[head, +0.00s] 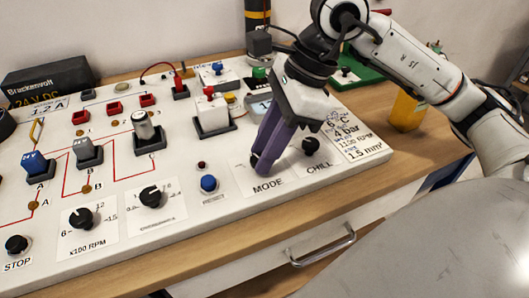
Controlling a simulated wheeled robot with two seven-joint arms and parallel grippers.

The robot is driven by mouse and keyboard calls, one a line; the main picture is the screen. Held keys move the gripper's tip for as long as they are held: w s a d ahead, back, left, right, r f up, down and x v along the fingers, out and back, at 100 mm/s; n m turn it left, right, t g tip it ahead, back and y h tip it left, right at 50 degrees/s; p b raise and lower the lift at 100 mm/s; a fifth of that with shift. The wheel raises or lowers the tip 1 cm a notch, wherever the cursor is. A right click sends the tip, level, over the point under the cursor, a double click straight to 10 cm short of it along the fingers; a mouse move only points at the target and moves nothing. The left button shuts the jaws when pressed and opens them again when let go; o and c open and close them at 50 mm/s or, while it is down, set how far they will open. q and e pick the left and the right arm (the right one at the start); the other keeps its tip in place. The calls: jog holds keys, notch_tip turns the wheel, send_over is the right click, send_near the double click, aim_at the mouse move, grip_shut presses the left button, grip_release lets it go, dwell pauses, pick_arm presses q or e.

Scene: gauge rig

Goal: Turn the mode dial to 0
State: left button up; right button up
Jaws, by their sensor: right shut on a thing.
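The mode dial (254,161) is a small black knob on a white plate marked MODE (268,187), at the right front of the white panel. My right gripper (262,165) comes down from the upper right with its purple fingers over that plate. It is shut on the mode dial, and the fingers hide most of the knob. The pointer and the scale marks, including any 0, are hidden. My left gripper is not in view.
The black CHILL knob (311,146) is just right of my fingers. A blue button (208,184) is to the left, and two black dials stand further left. A yellow container (406,111) stands on the wooden table right of the panel. A drawer handle (322,246) is below.

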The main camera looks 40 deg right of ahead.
jog(key=shift+s+m+t+h+b, duration=0.1)
jog(key=shift+m+t+h+b, duration=0.25)
jog(key=shift+m, duration=0.95)
jog(key=o, duration=1.1)
jog(key=shift+c, duration=0.2)
jog(key=p+v, duration=0.1)
jog(key=v, duration=0.9)
jog(key=shift+s+r, duration=0.15)
